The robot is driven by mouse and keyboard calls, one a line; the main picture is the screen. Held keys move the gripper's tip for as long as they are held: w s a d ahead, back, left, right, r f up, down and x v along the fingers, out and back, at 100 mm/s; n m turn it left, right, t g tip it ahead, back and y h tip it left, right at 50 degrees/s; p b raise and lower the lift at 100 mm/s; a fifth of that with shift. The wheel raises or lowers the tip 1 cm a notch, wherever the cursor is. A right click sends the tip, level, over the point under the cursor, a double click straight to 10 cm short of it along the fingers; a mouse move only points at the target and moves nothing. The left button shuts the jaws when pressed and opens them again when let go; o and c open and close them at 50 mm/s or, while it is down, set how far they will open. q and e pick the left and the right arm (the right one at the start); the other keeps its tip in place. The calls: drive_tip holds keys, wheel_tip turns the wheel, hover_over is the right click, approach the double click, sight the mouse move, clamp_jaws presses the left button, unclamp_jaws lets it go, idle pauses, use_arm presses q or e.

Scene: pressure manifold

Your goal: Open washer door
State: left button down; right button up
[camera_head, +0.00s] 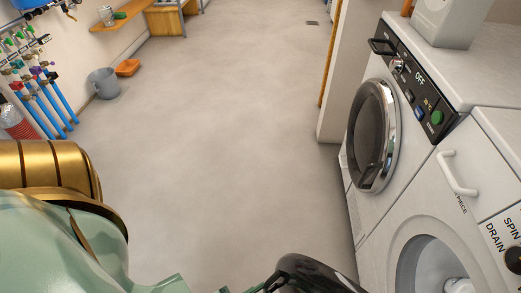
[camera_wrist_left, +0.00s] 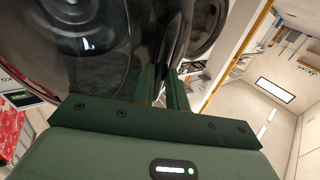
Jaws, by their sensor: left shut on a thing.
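The near white washer (camera_head: 470,205) stands at the lower right of the head view. Its round opening (camera_head: 425,265) is uncovered and shows the grey inside. Its dark glossy door (camera_head: 310,275) stands swung out from the front at the bottom edge, mostly cut off. My left gripper (camera_wrist_left: 172,92) is shut on the door's edge in the left wrist view, where the dark round door (camera_wrist_left: 85,45) fills the upper left. In the head view only bits of green gripper show beside the door. My right gripper is not in view.
A second machine (camera_head: 365,185) with a shut round glass door (camera_head: 375,135) stands beyond, with a control panel (camera_head: 420,90). A white box (camera_head: 448,22) sits on top. Blue pipes (camera_head: 45,110), a grey bucket (camera_head: 103,83) and an orange tray (camera_head: 127,68) are at left. The middle floor is clear.

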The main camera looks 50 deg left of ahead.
use_arm(q)
drive_tip(key=shift+d+h, duration=0.3)
drive_tip(key=shift+d, duration=0.4)
drive_tip(key=c, duration=1.4)
unclamp_jaws()
drive_tip(key=shift+d, duration=0.15)
drive_tip(key=shift+a, duration=0.25)
drive_tip(key=shift+a, duration=0.1)
